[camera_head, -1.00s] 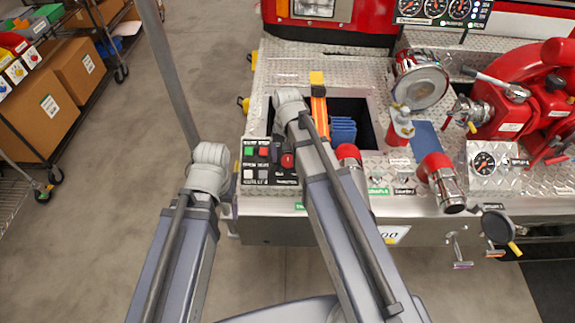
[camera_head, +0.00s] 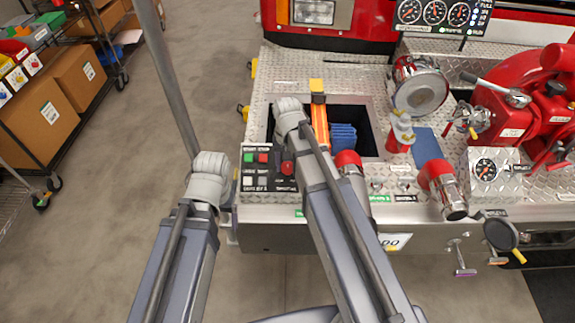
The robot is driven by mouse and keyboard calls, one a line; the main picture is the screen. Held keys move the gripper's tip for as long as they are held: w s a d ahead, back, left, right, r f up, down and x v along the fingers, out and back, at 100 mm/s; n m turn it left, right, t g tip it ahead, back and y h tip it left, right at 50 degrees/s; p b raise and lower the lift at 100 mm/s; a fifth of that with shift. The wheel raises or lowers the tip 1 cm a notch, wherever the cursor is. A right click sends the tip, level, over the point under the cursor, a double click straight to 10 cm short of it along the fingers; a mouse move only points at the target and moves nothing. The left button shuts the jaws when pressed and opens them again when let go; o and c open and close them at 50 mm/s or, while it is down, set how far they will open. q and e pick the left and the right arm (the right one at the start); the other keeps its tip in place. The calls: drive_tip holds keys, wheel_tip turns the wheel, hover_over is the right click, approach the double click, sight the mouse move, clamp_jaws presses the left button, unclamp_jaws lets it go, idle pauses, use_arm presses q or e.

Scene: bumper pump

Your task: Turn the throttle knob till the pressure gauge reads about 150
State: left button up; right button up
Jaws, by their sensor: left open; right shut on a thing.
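A control panel (camera_head: 257,182) with green, red and white buttons sits on the bumper's left end. A red round knob (camera_head: 287,167) shows at its right edge, partly covered by my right arm; I cannot tell whether it is the throttle knob. A small round gauge (camera_head: 486,168) with a black face is on the plate at right. Three more black gauges (camera_head: 434,13) are at the top. Their readings are too small to tell. My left arm ends in a grey joint left of the panel. My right arm reaches over the panel's right side. Both grippers are hidden.
An open bin (camera_head: 370,115) holds blue folded material (camera_head: 343,137) and an orange item with a yellow top (camera_head: 319,112). Red-and-chrome fittings (camera_head: 442,188) stand to the right. A red pump body (camera_head: 505,118) is at far right. A shelf with cartons (camera_head: 45,110) is at left; the floor between is clear.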

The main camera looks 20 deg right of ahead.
clamp_jaws()
drive_tip(key=shift+s+d+m+y, duration=0.15)
drive_tip(key=shift+m+y, duration=0.35)
drive_tip(key=shift+m, duration=0.4)
drive_tip(key=shift+m+t+y, duration=0.3)
drive_tip(key=shift+m+t, duration=0.1)
drive_tip(key=shift+m, duration=0.3)
drive_tip(key=o, duration=1)
unclamp_jaws()
drive_tip(key=shift+o, duration=0.2)
